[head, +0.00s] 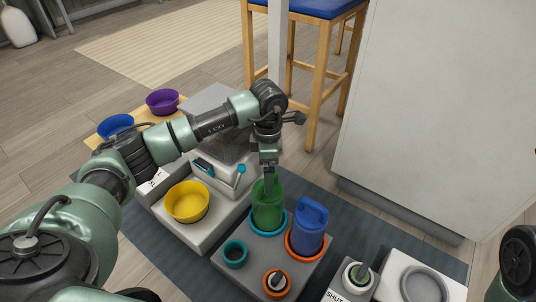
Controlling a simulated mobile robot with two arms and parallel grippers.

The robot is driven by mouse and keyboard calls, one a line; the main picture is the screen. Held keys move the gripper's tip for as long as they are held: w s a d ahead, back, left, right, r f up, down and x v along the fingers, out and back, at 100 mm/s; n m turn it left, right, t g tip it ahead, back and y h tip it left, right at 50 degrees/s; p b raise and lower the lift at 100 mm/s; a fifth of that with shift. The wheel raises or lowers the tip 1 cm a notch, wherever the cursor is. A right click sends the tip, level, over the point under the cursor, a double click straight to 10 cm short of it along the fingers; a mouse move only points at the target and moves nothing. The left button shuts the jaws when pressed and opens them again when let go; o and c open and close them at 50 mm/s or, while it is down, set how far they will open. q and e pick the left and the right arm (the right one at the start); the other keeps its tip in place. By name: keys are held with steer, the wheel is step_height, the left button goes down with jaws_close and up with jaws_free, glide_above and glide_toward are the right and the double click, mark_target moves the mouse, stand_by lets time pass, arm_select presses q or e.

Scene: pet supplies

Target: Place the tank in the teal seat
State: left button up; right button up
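A green tank (268,212) stands upright in the middle of the head view. Its base is at the large teal ring seat (268,234) on a grey board, and the ring shows around it. I cannot tell whether it rests fully down. My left gripper (269,188) points down at the tank's top, its fingertips overlapping the upper rim. The fingers are seen edge-on, so I cannot tell whether they are shut on it. A blue jug-like tank (308,226) stands to the right in an orange ring seat (304,254). My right gripper is out of view.
A small teal ring (235,254) and a small orange ring with a grey knob (276,281) are on the grey board. A yellow bowl (187,201) sits on a white base at left. Blue (115,125) and purple (162,102) bowls stand behind. A white cabinet (430,115) stands at right.

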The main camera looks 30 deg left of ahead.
arm_select(q)
step_height(320, 180, up, 2)
steer(key=shift+r+p, duration=0.25)
steer(key=shift+p, duration=0.15)
